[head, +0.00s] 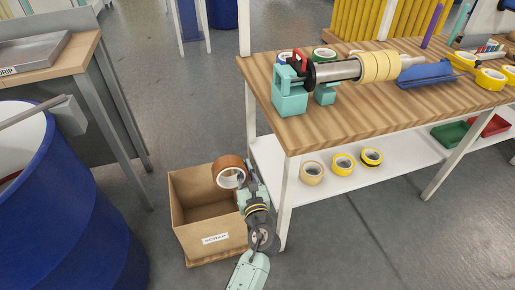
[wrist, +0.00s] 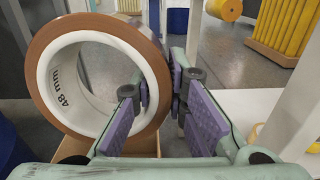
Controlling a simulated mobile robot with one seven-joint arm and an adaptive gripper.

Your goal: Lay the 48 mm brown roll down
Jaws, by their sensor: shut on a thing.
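The brown roll (head: 228,162), with a white core, is held upright on its edge above the open cardboard box in the head view. In the wrist view the brown roll (wrist: 128,34) fills the left half, and its core reads "48 mm". My gripper (head: 246,182) is at the roll's right side. In the wrist view my gripper (wrist: 163,90) is shut on the roll's right wall, one finger on the inner side and one on the outer. The far part of the grip is partly hidden by the fingers.
The cardboard box (head: 209,238), labelled SCRAP, stands on the floor left of the workbench (head: 360,122). The bench's lower shelf (head: 400,163) holds several rolls and two trays. A blue barrel (head: 65,220) stands at left. Floor between barrel and box is clear.

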